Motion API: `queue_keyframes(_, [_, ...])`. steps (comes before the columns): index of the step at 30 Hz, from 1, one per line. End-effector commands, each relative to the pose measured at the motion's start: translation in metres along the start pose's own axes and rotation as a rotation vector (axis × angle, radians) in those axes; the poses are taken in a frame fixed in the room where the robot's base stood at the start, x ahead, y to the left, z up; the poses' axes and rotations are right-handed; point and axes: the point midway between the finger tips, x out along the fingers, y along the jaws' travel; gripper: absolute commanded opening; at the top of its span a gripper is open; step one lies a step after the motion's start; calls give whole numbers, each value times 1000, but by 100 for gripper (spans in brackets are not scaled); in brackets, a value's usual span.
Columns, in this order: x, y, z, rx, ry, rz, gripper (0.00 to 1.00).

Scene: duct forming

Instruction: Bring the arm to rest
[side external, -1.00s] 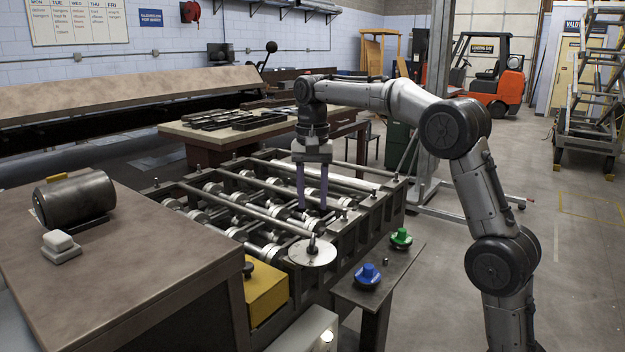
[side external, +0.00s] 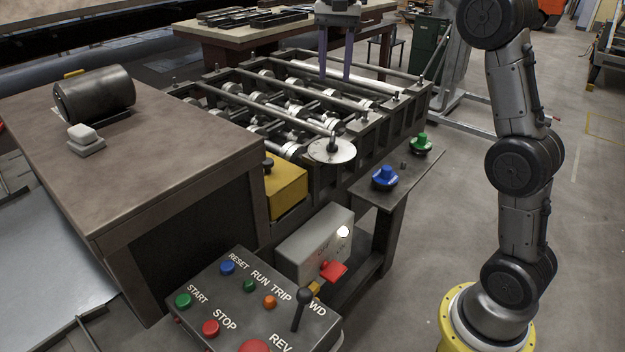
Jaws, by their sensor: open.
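My gripper (side external: 336,74) is at the top of the side external view, pointing down. Its two long fingers are apart with nothing between them. They show in front of the far part of the roller machine (side external: 370,160); how high they are above the rollers I cannot tell. The upper part of my arm is cut off by the top edge of the picture.
A small side table (side external: 408,180) holds a blue knob (side external: 384,178) and a green knob (side external: 421,144). A control panel (side external: 232,318) with buttons and a lever stands in front. A bench (side external: 160,165) with a dark motor (side external: 94,94) is at left.

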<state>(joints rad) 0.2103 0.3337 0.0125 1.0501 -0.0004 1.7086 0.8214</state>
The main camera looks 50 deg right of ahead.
Motion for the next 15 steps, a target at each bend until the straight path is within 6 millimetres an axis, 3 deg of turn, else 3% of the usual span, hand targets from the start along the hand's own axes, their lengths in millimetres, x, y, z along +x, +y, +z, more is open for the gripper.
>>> queue_keyframes(3, [-33, 16, 30, -28, 38, -43, 44])
queue_keyframes(7, [-52, 45, 74, -85, 70, -83, 44])
queue_keyframes(11, [-52, 76, 113, -185, 111, -127, 44])
queue_keyframes(15, [-37, 110, 150, -322, 162, -173, 44])
